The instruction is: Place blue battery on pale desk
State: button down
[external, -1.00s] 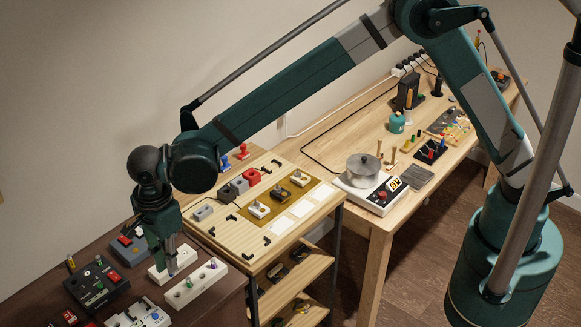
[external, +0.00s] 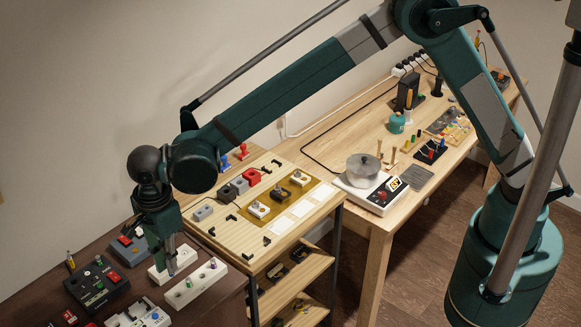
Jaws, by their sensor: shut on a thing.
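My gripper (external: 172,263) points down over the dark desk at the left. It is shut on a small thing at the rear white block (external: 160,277). The fingers hide this thing, and I cannot make out its colour or whether it is the blue battery. The front white block (external: 199,287) holds a green piece (external: 189,282) and a purple-blue piece (external: 213,263), just right of my gripper. The pale desk (external: 335,205) is the long light-wood one at the right, away from my gripper.
A light-wood bench (external: 215,232) with pedals and black brackets stands between the dark desk (external: 207,310) and the pale desk.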

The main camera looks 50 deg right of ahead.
jog(key=shift+r, duration=0.1)
jog(key=shift+r, duration=0.6)
notch_tip(320, 180, up, 4)
jog(key=shift+f, duration=0.1)
jog(key=w+d+m+b, duration=0.15)
jog(key=w+d, duration=0.35)
jog(key=d, duration=1.1)
jog(key=w+d+m+b, duration=0.15)
jog(key=w+d, duration=0.45)
jog(key=d, duration=0.9)
jog(key=w+d+m, duration=0.2)
jog(key=w+d, duration=0.3)
jog(key=d, duration=1.1)
jog(key=s+d+m+b, duration=0.1)
jog(key=s+d+m, duration=0.15)
jog(key=d, duration=1.15)
jog(key=s+d+m+b, duration=0.2)
jog(key=s+d, duration=0.1)
jog(key=d, duration=1.2)
notch_tip(320, 180, down, 16)
